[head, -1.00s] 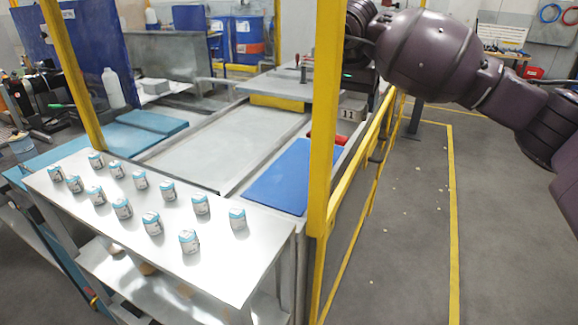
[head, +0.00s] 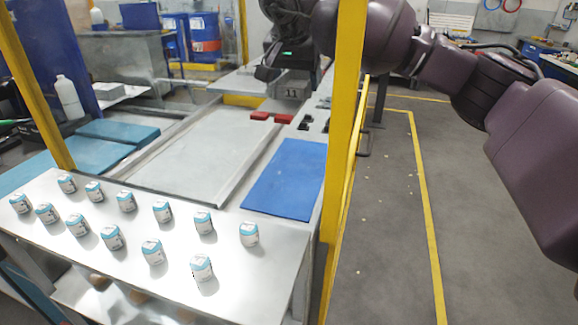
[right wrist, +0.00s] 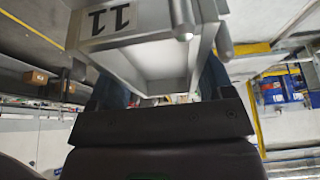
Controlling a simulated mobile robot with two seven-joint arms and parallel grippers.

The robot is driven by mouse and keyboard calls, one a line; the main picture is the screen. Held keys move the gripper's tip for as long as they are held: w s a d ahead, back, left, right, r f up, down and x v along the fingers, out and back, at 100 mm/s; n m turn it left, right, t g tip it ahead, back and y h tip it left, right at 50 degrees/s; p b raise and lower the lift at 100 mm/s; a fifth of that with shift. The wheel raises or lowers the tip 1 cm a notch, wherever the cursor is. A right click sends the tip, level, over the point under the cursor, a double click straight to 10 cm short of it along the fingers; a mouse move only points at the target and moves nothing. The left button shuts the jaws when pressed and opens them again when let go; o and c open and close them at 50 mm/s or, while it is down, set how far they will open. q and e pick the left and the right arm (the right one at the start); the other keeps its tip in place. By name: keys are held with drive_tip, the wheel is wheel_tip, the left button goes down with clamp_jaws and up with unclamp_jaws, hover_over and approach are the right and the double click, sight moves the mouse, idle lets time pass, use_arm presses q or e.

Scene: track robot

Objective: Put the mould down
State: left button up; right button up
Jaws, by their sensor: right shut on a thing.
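The mould (head: 291,90) is a grey metal block marked 11. In the head view it hangs under my right gripper (head: 285,74), just left of the yellow post and beyond the blue mat (head: 286,180). In the right wrist view the mould (right wrist: 137,50) shows a hollow, box-like inside and rounded pins. My right gripper is shut on it; the fingers are mostly hidden. I cannot tell the exact gap between the mould and the bench top. My left gripper is not in view.
Red pieces (head: 271,117) and small dark fittings lie on the bench near the mould. A bare grey plate (head: 190,160) lies left of the mat. A yellow post (head: 345,120) and rail stand close right. White-and-blue cups stand on the front metal table (head: 135,275).

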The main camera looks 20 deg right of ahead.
wheel_tip(320, 180, down, 19)
drive_tip(key=shift+d+f+b, duration=0.1)
drive_tip(key=shift+f+b, duration=0.1)
drive_tip(key=shift+b, duration=0.2)
idle(0.5)
drive_tip(key=shift+f, duration=0.15)
drive_tip(key=o, duration=1.4)
drive_tip(key=shift+s+r, duration=0.15)
drive_tip(key=shift+r, duration=0.35)
drive_tip(key=p+v, duration=0.1)
drive_tip(key=v, duration=1)
